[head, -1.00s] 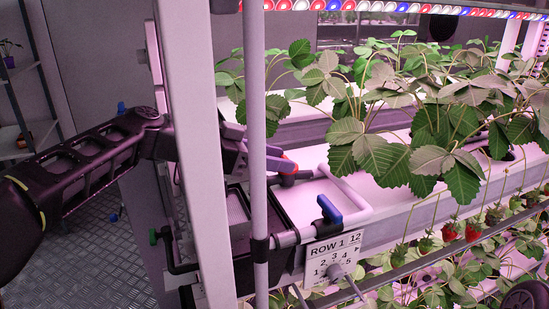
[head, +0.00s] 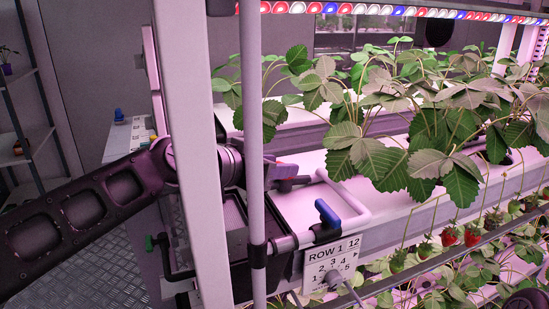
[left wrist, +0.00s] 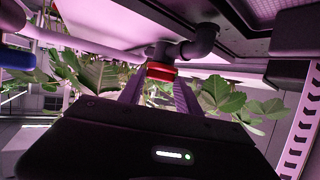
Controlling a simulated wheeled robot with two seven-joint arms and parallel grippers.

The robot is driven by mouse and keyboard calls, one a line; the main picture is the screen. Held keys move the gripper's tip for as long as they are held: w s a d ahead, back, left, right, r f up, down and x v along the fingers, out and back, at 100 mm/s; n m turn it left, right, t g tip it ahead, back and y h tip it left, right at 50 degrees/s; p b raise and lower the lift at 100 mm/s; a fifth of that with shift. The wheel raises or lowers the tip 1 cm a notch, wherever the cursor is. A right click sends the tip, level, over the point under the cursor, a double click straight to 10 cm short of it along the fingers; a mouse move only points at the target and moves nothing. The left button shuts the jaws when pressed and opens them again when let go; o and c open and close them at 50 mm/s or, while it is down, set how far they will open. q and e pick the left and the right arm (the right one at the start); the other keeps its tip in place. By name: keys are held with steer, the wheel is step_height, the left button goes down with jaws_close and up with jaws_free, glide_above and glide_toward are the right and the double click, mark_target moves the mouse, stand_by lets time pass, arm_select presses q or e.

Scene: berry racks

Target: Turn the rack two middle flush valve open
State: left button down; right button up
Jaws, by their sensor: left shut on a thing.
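The handle sits under a dark pipe elbow (left wrist: 203,40). My right gripper is not in view.
A blue-handled valve (head: 327,212) sits on the pipe near the ROW 1 sign (head: 332,262). The white post (head: 190,130) and thin pole (head: 255,150) stand close to my left arm. Strawberry plants (head: 440,130) fill the right. A shelf (head: 20,150) stands far left.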

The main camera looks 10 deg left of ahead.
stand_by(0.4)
arm_select(q)
steer(key=c, duration=0.8)
jaws_free()
steer(key=shift+c, duration=0.2)
steer(key=shift+s, duration=0.15)
steer(key=v, duration=0.7)
steer(key=shift+s+r+b, duration=0.15)
steer(key=shift+s+b, duration=0.1)
steer(key=shift+b, duration=0.05)
steer(key=shift+a, duration=0.1)
